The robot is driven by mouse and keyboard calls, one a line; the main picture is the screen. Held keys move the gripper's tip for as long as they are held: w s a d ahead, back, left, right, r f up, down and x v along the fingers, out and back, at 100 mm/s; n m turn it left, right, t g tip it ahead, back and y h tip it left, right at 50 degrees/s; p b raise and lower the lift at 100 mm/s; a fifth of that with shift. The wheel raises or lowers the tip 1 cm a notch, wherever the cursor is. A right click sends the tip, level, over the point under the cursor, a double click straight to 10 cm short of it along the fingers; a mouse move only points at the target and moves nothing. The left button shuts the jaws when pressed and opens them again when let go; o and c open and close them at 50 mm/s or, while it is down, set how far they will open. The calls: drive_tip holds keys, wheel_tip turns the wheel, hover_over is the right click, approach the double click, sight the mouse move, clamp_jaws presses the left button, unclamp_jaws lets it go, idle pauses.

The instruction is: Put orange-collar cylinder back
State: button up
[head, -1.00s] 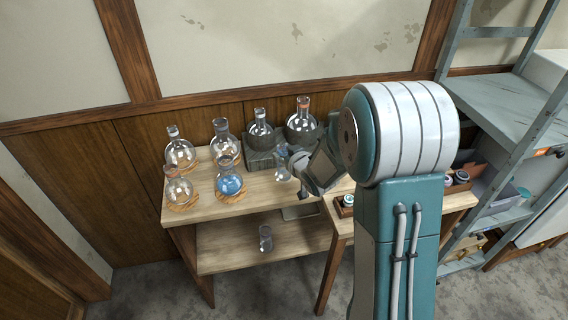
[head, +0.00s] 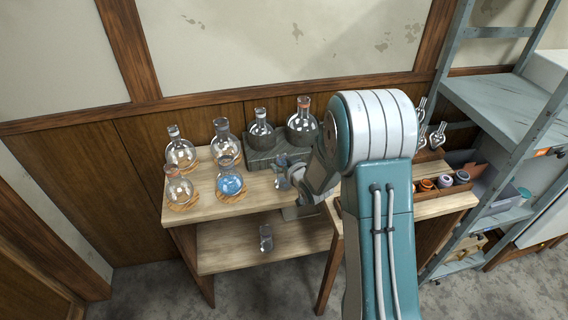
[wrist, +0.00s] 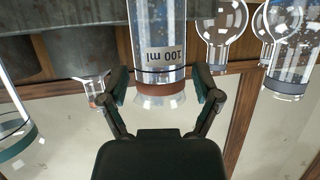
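In the wrist view, which is upside down, the orange-collar cylinder (wrist: 160,50) is clear glass marked 100 ml. Its brownish-orange collar (wrist: 160,88) lies between the two fingers of my gripper (wrist: 163,78). The fingers are apart, with a visible gap on the right side. A grey-collar cylinder (wrist: 293,65) stands to the right, and a teal-collar one (wrist: 15,130) to the left. In the head view my gripper (head: 297,180) is at the table beside the grey blocks. My arm hides most of this area, so I cannot make out the orange collar there.
A wooden rack (head: 448,188) with orange, purple and teal rings is on the right table. Round flasks, one with blue liquid (head: 230,184), crowd the left table (head: 250,198). Grey blocks (head: 265,157) carry more flasks. Another glass vessel (head: 265,238) is on the lower shelf.

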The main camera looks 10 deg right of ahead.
idle(0.3)
drive_tip(key=shift+d+r, duration=0.1)
drive_tip(key=shift+r, duration=0.05)
drive_tip(key=s+d+r+m+g+h, duration=0.2)
drive_tip(key=s+d+r+g+h, duration=0.15)
drive_tip(key=s+r, duration=1.35)
drive_tip(key=s+a+r+g, duration=0.1)
drive_tip(key=s+a+g, duration=0.1)
drive_tip(key=s, duration=0.7)
drive_tip(key=s+a+r+g, duration=0.1)
drive_tip(key=s+r+g, duration=0.1)
drive_tip(key=s, duration=0.8)
drive_tip(key=shift+s+a+r+m, duration=0.15)
drive_tip(key=shift+s+a+m, duration=0.15)
drive_tip(key=shift+a, duration=0.1)
drive_tip(key=shift+y, duration=0.25)
